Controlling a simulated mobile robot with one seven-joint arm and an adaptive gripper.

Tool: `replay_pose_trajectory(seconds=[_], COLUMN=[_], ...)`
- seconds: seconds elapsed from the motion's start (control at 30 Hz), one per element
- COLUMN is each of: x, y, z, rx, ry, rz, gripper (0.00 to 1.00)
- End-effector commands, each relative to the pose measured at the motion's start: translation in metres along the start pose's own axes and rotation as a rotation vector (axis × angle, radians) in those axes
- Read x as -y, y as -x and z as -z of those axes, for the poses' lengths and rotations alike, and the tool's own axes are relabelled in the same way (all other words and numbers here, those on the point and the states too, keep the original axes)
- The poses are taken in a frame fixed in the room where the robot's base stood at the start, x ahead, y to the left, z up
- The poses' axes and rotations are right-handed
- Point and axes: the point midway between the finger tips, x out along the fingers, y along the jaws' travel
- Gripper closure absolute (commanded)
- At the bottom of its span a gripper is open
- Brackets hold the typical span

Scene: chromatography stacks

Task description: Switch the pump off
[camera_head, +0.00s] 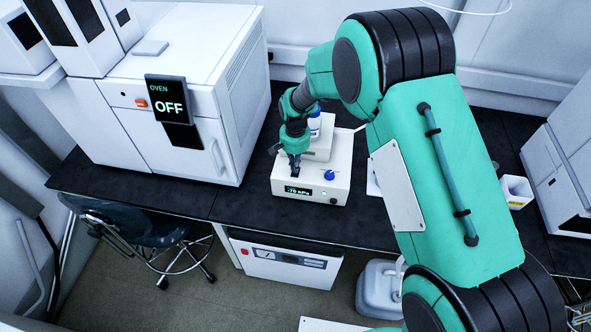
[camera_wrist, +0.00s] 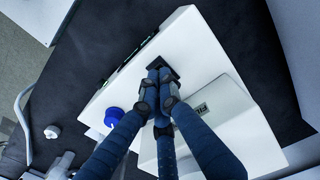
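The pump (camera_head: 342,182) is a white box on the dark bench, with a lit display (camera_head: 298,190) that reads about -70 hPa and a blue knob (camera_head: 329,175). In the wrist view the pump's white top (camera_wrist: 195,38) lies beneath my fingers, and the blue knob (camera_wrist: 113,116) is to their left. A small black switch-like part (camera_wrist: 172,74) is on the top, right at my fingertips. My gripper (camera_head: 294,172) points down over the pump's left part. In the wrist view the fingers of my gripper (camera_wrist: 158,76) converge with tips together, holding nothing visible. Whether they touch the black part is unclear.
A large white oven unit (camera_head: 235,110) with a panel (camera_head: 168,100) reading OFF stands to the left. A raised white block with a label (camera_wrist: 222,92) sits behind the fingers. A white instrument (camera_head: 565,160) is at the right. The bench front (camera_head: 240,205) is clear.

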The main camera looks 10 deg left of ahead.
Motion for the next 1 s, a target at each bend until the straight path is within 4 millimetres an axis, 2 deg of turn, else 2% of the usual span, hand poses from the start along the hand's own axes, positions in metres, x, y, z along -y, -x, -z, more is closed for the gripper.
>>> replay_pose_trajectory(seconds=[1.0], x=[0.000], y=[-0.011], z=[0.000], rx=[0.000], ry=[0.000], rz=[0.000], gripper=[1.00])
